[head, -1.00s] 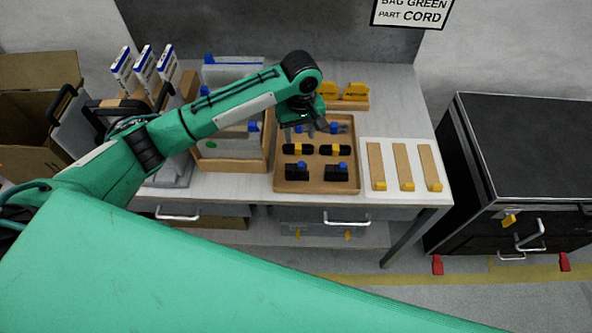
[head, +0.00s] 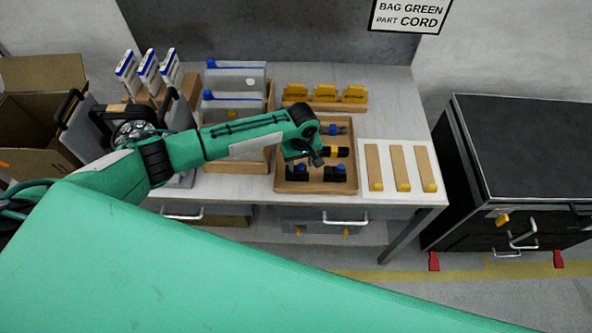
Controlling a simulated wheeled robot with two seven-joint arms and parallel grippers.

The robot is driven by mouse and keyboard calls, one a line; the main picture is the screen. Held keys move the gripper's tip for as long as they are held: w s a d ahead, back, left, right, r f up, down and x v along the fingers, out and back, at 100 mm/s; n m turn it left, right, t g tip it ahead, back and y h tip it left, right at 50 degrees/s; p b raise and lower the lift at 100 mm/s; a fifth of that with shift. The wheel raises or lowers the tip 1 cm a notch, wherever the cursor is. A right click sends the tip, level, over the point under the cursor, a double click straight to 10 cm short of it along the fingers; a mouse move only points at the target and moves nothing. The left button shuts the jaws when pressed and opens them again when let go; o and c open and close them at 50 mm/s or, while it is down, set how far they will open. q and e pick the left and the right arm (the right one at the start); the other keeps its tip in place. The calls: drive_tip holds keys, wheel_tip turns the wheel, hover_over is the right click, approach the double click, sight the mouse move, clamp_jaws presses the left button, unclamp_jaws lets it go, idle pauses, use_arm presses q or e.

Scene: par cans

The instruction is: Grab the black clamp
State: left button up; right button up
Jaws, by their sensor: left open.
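A wooden tray (head: 317,187) on the bench holds small parts in rows. Two black clamp-like pieces with blue knobs sit in its front row, one at left (head: 297,173) and one at right (head: 335,173). Behind them is a black piece with a yellow band (head: 341,152); the one to its left is hidden by my gripper. A part with blue (head: 336,130) lies at the back right. My left gripper (head: 304,158) is open and empty above the tray's left half, just behind the front left clamp. I cannot tell whether it touches anything. My right gripper is not in view.
A white board with wooden strips (head: 384,186) lies right of the tray. Yellow pieces stand in a wooden rack (head: 325,104) behind it. A wooden bin (head: 228,161) with clear containers stands left, under my forearm. A black cabinet (head: 530,150) stands right.

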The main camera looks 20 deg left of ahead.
use_arm(q)
drive_tip(key=c, duration=1)
clamp_jaws()
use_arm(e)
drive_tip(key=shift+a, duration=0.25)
use_arm(q)
drive_tip(key=shift+r, duration=0.1)
